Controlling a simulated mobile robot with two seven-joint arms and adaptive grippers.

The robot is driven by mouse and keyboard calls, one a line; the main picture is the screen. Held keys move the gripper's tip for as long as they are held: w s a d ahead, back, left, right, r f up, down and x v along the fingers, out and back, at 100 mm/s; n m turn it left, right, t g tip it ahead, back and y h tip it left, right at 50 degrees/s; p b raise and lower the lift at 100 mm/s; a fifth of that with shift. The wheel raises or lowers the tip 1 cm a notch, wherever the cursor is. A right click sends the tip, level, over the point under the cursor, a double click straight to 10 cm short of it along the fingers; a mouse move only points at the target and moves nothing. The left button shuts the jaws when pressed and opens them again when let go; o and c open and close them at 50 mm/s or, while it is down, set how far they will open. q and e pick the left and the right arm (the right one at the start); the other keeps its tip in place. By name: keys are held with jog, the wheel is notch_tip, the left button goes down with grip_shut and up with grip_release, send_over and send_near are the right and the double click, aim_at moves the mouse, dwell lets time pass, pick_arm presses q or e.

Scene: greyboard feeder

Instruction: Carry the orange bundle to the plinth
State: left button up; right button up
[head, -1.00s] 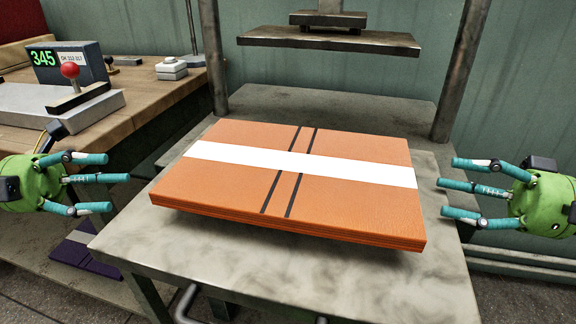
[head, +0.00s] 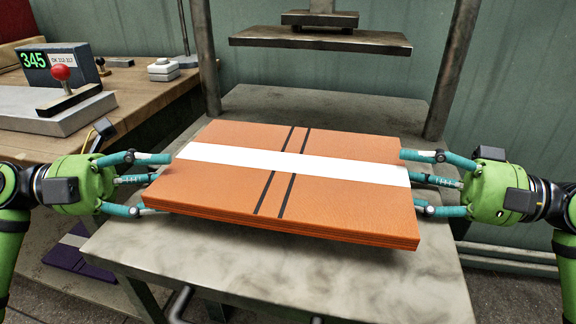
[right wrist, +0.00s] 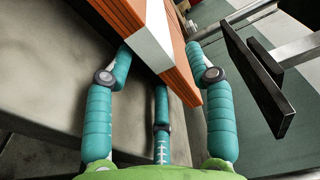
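The orange bundle (head: 340,205), a flat stack with a white band and two dark stripes, lies level over the grey metal table (head: 370,275) of a press. My left gripper (head: 150,183) is at its left end, with its spread fingers reaching the edge. My right gripper (head: 412,182) is at the right end, likewise spread. In the right wrist view, the bundle's end (right wrist: 178,65) lies between the outer fingers of my right gripper (right wrist: 160,60). Both grippers look open; firm contact cannot be told. I cannot pick out a plinth.
A press plate (head: 320,40) hangs above and behind the bundle, between two posts (head: 455,70). A wooden bench (head: 150,95) at the left carries a display box (head: 62,65) and a red-knobbed lever (head: 61,73). A purple item (head: 75,257) lies low at the left.

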pick_arm(q)
grip_shut()
pick_arm(e)
grip_shut()
pick_arm(q)
jog(key=shift+r, duration=0.2)
pick_arm(e)
jog(key=shift+r, duration=0.2)
